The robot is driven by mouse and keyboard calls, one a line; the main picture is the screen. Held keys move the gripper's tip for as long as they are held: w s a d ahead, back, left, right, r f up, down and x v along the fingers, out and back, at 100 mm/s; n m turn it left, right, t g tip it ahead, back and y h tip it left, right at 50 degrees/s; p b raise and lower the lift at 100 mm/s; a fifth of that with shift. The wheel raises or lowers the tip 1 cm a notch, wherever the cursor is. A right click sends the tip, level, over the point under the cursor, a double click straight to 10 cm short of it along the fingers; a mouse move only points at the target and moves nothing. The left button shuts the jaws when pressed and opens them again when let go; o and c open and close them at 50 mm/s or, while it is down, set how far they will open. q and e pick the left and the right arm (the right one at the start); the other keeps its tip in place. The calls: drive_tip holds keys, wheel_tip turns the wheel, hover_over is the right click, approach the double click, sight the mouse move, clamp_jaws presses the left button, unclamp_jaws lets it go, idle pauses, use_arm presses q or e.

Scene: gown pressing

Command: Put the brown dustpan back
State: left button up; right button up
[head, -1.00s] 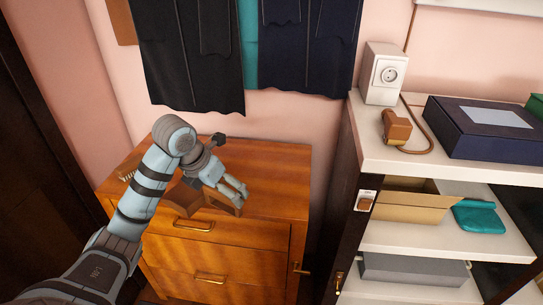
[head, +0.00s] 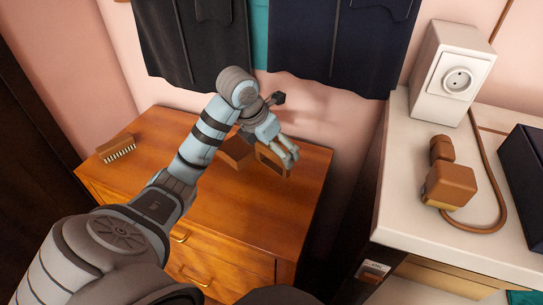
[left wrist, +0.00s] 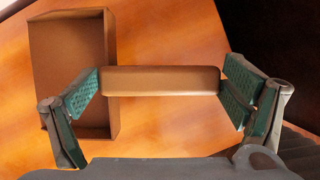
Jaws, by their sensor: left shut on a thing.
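The brown dustpan (head: 233,152) shows in the head view over the right part of the wooden dresser top (head: 170,195), partly hidden by my left arm. My left gripper (head: 290,158) is shut on its handle. In the left wrist view the dustpan's shallow open pan (left wrist: 72,60) lies at the left, and its handle (left wrist: 160,80) runs between the green finger pads of the left gripper (left wrist: 165,92). I cannot tell whether the pan touches the dresser top or hangs just above it. My right gripper is not in view.
A brown brush (head: 117,149) lies on the dresser's left side. Dark garments (head: 340,45) hang behind the dresser. At right, a white shelf unit (head: 410,215) holds a white socket box (head: 452,75) and a brown corded plug (head: 450,186). The dresser's front middle is clear.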

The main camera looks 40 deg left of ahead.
sight(273, 166)
use_arm(q)
drive_tip(key=f, duration=0.6)
drive_tip(key=shift+w+a, duration=0.1)
drive_tip(key=shift+w, duration=0.1)
drive_tip(key=shift+w+f, duration=0.15)
drive_tip(key=shift+f, duration=0.25)
drive_tip(key=shift+r, duration=0.15)
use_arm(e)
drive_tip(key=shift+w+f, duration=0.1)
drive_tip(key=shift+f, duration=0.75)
use_arm(q)
drive_tip(key=shift+s, duration=0.2)
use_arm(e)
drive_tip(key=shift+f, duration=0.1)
use_arm(q)
drive_tip(key=o, duration=1.1)
drive_tip(key=shift+o, duration=0.9)
